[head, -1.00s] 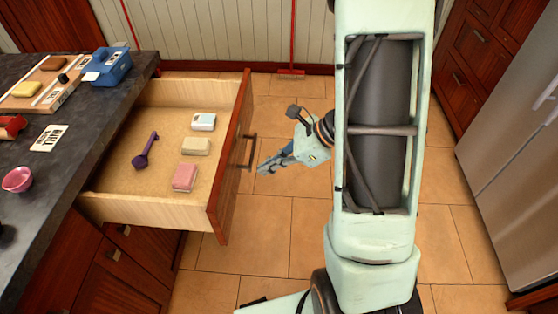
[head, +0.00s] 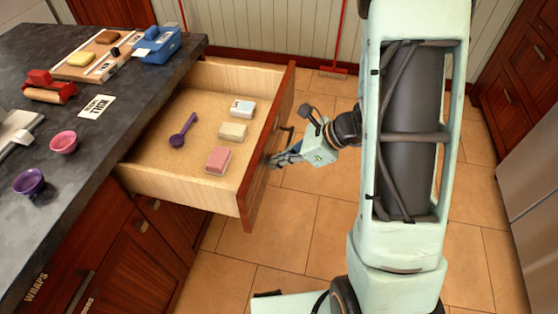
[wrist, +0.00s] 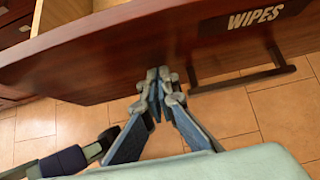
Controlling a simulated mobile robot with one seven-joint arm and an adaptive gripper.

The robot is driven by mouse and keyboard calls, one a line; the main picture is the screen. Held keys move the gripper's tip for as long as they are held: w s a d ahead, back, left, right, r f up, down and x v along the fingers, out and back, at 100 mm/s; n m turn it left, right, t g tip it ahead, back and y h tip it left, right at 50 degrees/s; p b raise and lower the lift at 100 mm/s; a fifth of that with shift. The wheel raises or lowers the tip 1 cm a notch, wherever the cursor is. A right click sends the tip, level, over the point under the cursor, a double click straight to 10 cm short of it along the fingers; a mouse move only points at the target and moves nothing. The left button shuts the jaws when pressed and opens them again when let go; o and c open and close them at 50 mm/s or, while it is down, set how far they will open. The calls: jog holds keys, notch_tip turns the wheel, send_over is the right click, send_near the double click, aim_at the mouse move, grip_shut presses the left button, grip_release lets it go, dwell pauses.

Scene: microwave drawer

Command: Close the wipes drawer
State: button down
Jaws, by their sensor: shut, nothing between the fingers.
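The wipes drawer (head: 150,182) stands pulled out from under the counter, with its wooden interior exposed. Its dark red-brown front (head: 262,165) bears a "WIPES" label in the wrist view (wrist: 255,18). My gripper (head: 274,161) is on the outer side of the drawer front. In the wrist view, the shut, empty fingertips (wrist: 159,82) are at the drawer front, beside the handle's left end. Whether they touch the front I cannot tell.
Inside the drawer lie a purple scoop (head: 183,130), a pink block (head: 218,160), a cream block (head: 233,130) and a white-blue one (head: 243,108). The dark counter (head: 75,155) holds bowls, a blue box and other items. Tiled floor (head: 285,232) is open before the drawer.

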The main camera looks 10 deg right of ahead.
jog(key=p, duration=0.1)
send_over(167, 156)
jog(key=shift+d, duration=0.25)
jog(key=shift+a+r, duration=0.15)
jog(key=shift+a, duration=0.1)
jog(key=shift+w+a+r, duration=0.1)
